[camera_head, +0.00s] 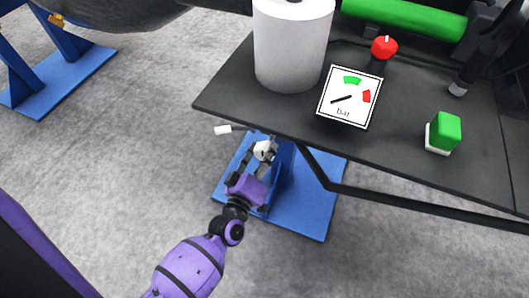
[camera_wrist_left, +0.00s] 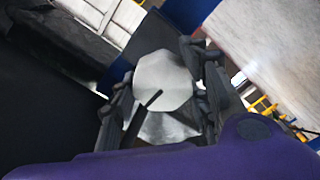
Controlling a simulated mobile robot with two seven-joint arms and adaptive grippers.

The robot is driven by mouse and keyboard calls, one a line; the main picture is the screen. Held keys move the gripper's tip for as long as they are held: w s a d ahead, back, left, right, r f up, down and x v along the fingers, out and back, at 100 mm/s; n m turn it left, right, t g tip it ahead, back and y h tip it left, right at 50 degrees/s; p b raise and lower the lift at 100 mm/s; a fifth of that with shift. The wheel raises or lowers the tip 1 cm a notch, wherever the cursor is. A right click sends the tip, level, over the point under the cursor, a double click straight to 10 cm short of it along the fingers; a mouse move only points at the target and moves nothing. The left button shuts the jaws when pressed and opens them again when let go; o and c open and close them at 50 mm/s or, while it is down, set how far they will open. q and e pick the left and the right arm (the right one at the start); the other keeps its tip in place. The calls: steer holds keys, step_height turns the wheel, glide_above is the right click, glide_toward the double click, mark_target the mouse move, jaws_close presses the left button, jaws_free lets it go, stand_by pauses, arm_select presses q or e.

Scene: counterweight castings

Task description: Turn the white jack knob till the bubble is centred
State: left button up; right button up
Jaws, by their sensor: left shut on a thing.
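The white knob (camera_head: 264,148) is by the blue stand (camera_head: 285,170), below the edge of the dark table. In the left wrist view it is a faceted white knob (camera_wrist_left: 163,76) with a dark line on its face. My left gripper (camera_head: 260,155) is shut on the knob, with one dark finger on each side; the gripper also shows in the left wrist view (camera_wrist_left: 163,95). I cannot make out a bubble in either view. My right gripper is not in view.
The dark table (camera_head: 225,95) overhangs the gripper. On it are a white cylinder (camera_head: 292,45), a dial gauge (camera_head: 350,96), a red knob (camera_head: 384,48) and a green block (camera_head: 446,131). A small white piece (camera_head: 222,130) shows near the table edge. The grey floor at left is open.

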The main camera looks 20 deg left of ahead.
arm_select(q)
steer(key=shift+d, duration=0.1)
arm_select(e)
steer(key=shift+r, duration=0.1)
arm_select(q)
steer(key=shift+r+m+p, duration=0.15)
steer(key=shift+m+p, duration=0.75)
steer(key=shift+m, duration=0.3)
steer(key=m+p, duration=0.2)
steer(key=m, duration=0.1)
steer(key=shift+m, duration=0.3)
steer(key=m+p, duration=0.1)
steer(key=m, duration=0.3)
steer(key=shift+f, duration=0.2)
steer(key=m+p, duration=0.1)
steer(key=m, duration=0.3)
steer(key=shift+f+m, duration=0.15)
steer(key=shift+m, duration=0.15)
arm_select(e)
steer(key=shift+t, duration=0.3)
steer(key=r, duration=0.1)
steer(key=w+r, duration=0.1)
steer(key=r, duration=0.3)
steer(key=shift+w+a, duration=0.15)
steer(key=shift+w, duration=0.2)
arm_select(q)
steer(key=o, duration=1.1)
